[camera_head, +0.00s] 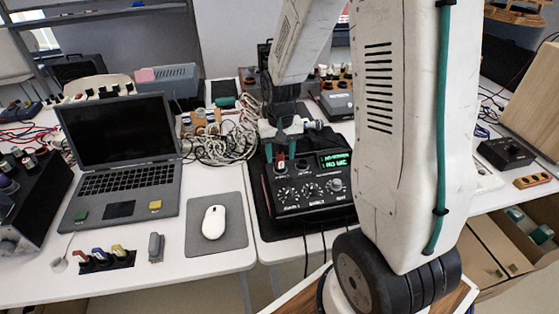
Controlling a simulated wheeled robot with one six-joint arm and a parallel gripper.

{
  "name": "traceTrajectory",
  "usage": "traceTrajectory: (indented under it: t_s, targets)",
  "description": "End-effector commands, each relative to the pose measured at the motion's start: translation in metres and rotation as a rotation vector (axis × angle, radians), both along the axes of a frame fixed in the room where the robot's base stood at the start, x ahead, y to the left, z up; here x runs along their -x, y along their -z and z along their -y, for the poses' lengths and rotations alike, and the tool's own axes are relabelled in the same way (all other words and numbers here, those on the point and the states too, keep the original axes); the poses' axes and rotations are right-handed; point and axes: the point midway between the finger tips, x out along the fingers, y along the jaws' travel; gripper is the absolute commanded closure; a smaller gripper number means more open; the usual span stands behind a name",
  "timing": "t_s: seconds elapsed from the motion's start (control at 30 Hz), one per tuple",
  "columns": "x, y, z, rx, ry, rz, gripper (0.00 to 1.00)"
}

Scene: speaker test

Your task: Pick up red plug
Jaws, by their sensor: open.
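A small red plug (280,163) with a pale lower part stands at the top left of a black control box (311,204) with a green display and several knobs. My gripper (282,150) points down over the back of this box. Its teal fingers are apart, one on either side of the red plug's upper end. I cannot tell whether they touch it. A second red plug (98,252) sits in a dark holder (106,265) at the front left of the table, among blue and yellow plugs.
A laptop (121,145) stands on the left, with a white mouse (213,222) on a grey pad beside it. A tangle of pale cables (225,143) lies left of my gripper. My arm blocks the view of the right-hand tables' middle.

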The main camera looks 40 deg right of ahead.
Motion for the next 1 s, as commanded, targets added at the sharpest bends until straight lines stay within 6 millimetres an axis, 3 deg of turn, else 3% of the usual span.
traceTrajectory:
  t_s: [0.1,0.37,0.53,0.87,1.0]
  targets:
    - [0.000,0.012,-0.001,0.000,-0.001,-0.001,0.53]
    - [-0.001,0.014,-0.001,0.000,-0.002,0.001,0.53]
    - [-0.001,0.014,-0.001,0.000,-0.003,0.001,1.00]
    - [-0.001,0.012,-0.002,0.001,-0.003,0.002,1.00]
    - [-0.001,0.002,-0.002,0.000,-0.004,0.003,1.00]
